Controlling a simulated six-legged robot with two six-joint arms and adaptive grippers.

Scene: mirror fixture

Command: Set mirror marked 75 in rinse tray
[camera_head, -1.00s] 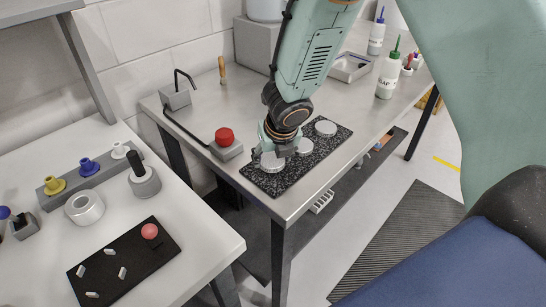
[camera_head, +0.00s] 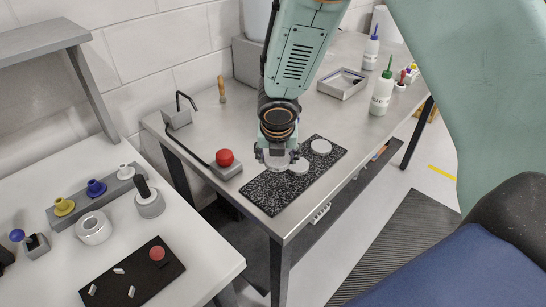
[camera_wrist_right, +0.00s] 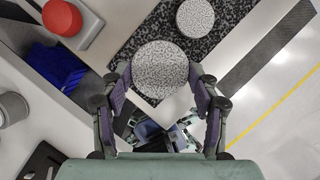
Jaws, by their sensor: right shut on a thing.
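My right gripper (camera_head: 277,158) is shut on a round mirror (camera_wrist_right: 160,69), with a finger at each side of its rim in the right wrist view. The held mirror looks raised above the black speckled mat (camera_head: 264,194). Two other round mirrors lie on the mat, a nearer one (camera_head: 300,167) partly beside the gripper and a farther one (camera_head: 320,146). One of them shows in the wrist view (camera_wrist_right: 195,18). No number is readable on any mirror. A shallow grey tray (camera_head: 342,84) sits farther back on the steel bench.
A red button box (camera_head: 225,163) and a tool stand (camera_head: 177,114) are left of the mat. White bottles (camera_head: 382,92) stand right of the tray. Bare bench lies between mat and tray. A white table (camera_head: 120,215) with fixtures is at left.

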